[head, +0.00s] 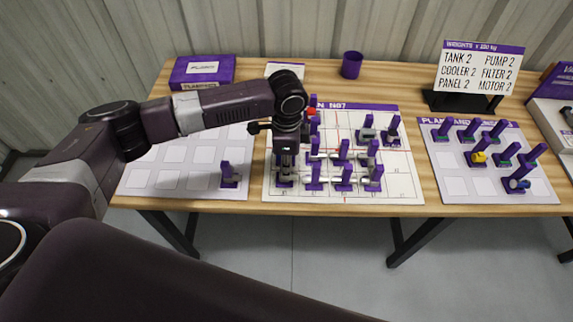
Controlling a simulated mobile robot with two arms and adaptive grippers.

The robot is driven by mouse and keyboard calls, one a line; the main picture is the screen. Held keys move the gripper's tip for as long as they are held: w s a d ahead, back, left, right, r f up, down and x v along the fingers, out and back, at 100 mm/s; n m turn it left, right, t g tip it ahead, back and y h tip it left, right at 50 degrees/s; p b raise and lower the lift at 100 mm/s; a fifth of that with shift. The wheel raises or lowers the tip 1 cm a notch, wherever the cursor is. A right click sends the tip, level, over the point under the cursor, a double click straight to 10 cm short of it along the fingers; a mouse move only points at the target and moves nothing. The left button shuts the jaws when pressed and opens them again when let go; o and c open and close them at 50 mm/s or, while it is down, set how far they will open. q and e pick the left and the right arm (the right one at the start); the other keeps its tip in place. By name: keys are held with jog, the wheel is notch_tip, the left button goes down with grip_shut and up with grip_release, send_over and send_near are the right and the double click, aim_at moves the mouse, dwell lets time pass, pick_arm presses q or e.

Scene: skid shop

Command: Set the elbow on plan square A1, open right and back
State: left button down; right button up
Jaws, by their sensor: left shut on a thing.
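The plan sheet (400,187) lies in the middle of the table, with several grey pipe pieces with purple upright handles on it. My left gripper (286,172) points down over the sheet's near left corner and is shut on a small piece (285,182). That piece is at or very near the sheet's surface; contact cannot be told. It is mostly hidden by the gripper, so its shape and openings cannot be made out. The square labels are too small to read, so A1 cannot be picked out. My right gripper is not in view.
A pale sheet of squares (150,180) on the left holds one piece (230,175). A board (455,188) on the right holds several purple-handled parts. Behind stand a purple box (202,70), a purple cup (351,65) and a weights sign (478,68). Pieces stand close right of my left gripper.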

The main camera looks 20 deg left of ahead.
pick_arm(q)
jog(key=shift+r, duration=0.1)
jog(key=shift+f, duration=0.8)
dwell(0.6)
jog(key=c, duration=1.8)
grip_release()
jog(key=shift+o, duration=0.2)
jog(key=shift+r, duration=0.15)
jog(key=shift+r+p, duration=0.45)
jog(key=shift+p, duration=0.5)
jog(key=shift+r, duration=0.1)
